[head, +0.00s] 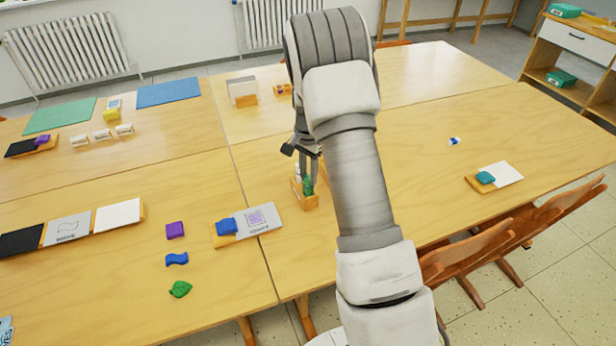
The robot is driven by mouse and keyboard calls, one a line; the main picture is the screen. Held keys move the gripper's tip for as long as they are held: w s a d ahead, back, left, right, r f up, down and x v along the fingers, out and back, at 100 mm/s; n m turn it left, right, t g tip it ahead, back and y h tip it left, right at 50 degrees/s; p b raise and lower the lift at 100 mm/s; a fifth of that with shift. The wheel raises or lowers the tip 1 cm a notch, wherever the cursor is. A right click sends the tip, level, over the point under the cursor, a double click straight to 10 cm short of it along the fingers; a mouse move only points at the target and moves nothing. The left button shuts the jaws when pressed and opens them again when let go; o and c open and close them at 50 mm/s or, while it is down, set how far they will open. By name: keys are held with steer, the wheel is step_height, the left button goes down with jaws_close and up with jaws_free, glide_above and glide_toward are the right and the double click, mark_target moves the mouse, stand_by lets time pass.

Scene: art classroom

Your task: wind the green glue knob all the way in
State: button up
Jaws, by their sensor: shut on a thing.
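The green glue knob (308,187) shows just below my gripper, low over a small orange wooden holder (311,203) on the table. My gripper (310,177) points down with its fingers shut on the green knob. A small white part (297,170) stands beside the fingers on the left. My arm covers the area right of the holder, and the fingers hide part of the knob. How far the knob is wound cannot be told at this size.
Left of the holder lies a grey card (262,218) on a wooden stand with a blue block (227,227). A purple block (175,230), a blue wavy piece (177,259) and a green leaf (180,289) lie further left. The table to the right is mostly clear.

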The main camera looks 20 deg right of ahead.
steer(key=n, duration=0.5)
steer(key=shift+n+b, duration=0.35)
steer(key=shift+n, duration=0.05)
steer(key=n, duration=0.5)
steer(key=shift+n, duration=0.3)
steer(key=o, duration=1.4)
steer(key=shift+o, duration=0.2)
steer(key=m, duration=0.6)
steer(key=m+p, duration=0.1)
steer(key=m, duration=0.4)
steer(key=shift+m, duration=0.3)
